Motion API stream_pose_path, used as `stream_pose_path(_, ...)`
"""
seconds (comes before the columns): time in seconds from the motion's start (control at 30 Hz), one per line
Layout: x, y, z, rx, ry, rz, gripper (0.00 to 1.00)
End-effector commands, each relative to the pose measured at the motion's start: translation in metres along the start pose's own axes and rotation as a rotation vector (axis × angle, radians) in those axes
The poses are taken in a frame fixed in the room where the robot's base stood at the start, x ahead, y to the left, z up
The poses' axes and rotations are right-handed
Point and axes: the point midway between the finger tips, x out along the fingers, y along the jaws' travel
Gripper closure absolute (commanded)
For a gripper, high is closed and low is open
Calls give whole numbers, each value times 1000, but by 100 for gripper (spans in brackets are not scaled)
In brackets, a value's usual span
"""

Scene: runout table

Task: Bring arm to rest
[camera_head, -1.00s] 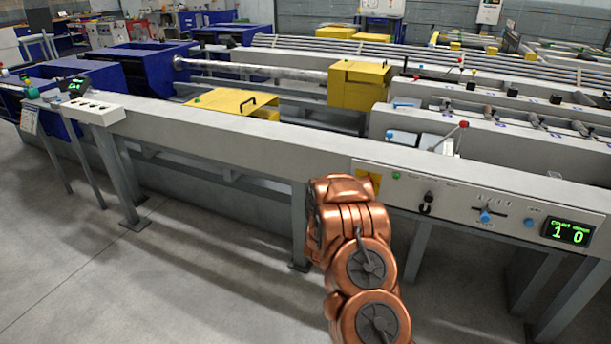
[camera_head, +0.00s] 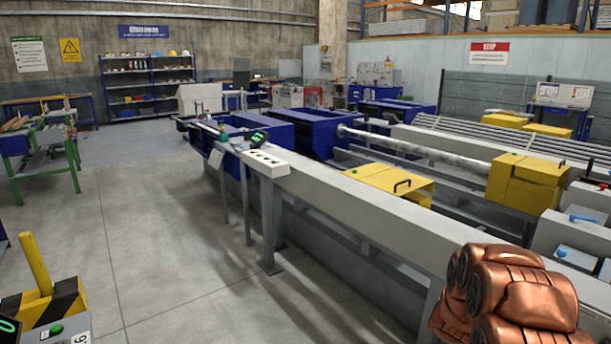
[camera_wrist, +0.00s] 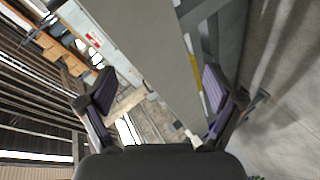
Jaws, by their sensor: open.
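My copper-coloured arm (camera_head: 510,300) is folded at the lower right of the head view, in front of the long grey runout table (camera_head: 345,205). My gripper does not show in the head view. In the wrist view my gripper (camera_wrist: 158,95) has its two dark fingers spread wide apart, with nothing between them. The grey table beam (camera_wrist: 160,45) runs behind the gap in the wrist view, tilted by the camera's angle.
Yellow covers (camera_head: 390,182) and a yellow block (camera_head: 525,183) sit on the machine. A green-legged rack (camera_head: 42,155) stands at the left. A yellow-and-black striped stand (camera_head: 45,300) is at the lower left. The concrete floor (camera_head: 150,240) between is clear.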

Motion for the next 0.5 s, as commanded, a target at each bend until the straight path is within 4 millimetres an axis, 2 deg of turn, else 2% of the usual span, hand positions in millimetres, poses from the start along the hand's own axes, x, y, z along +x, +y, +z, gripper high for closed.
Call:
stream_pose_path(0.03, -14, 4, -16, 30, 14, -41, 8)
stream_pose_path(0.2, -61, -8, -51, 127, 29, -210, 8)
stream_pose_path(0.37, -114, -20, -75, 199, 16, -366, 8)
stream_pose_path(0.5, -165, -28, -89, 250, -16, -495, 8)
